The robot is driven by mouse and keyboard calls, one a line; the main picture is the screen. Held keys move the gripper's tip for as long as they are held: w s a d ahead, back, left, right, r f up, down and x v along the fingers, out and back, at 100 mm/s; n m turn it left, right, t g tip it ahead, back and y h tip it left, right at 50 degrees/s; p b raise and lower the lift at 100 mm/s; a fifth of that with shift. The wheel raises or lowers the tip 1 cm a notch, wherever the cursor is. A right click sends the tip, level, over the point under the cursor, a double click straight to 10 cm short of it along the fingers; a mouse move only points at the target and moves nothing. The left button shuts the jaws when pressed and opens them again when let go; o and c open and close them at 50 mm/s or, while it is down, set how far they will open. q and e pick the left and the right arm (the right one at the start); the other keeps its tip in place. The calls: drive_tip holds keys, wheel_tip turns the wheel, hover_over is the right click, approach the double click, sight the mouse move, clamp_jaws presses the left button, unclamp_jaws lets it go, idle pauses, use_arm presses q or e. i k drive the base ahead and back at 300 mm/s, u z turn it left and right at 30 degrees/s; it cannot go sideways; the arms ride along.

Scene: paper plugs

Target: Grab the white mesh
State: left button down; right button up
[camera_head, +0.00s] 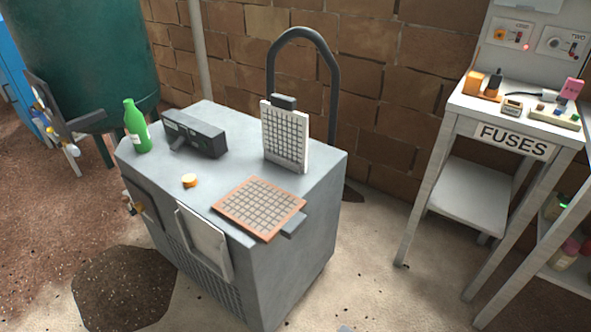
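The white mesh (286,138) is a white-framed rectangular grid with a dark grip (284,101) on its top edge. It stands upright, or nearly so, at the back right of the top of a grey cabinet (225,180). An orange-brown framed mesh (259,207) lies flat at the front right of the same top. Its dark grip (294,225) sticks out past the cabinet's edge. Neither of my grippers can be made out in the head view, and nothing is holding the white mesh.
A dark hoop (303,38) rises behind the white mesh. A fuse table (483,112) stands right, beyond open floor.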

sight(286, 131)
drive_tip(key=z, duration=1.4)
drive_tip(key=i, duration=1.4)
drive_tip(key=u, duration=1.3)
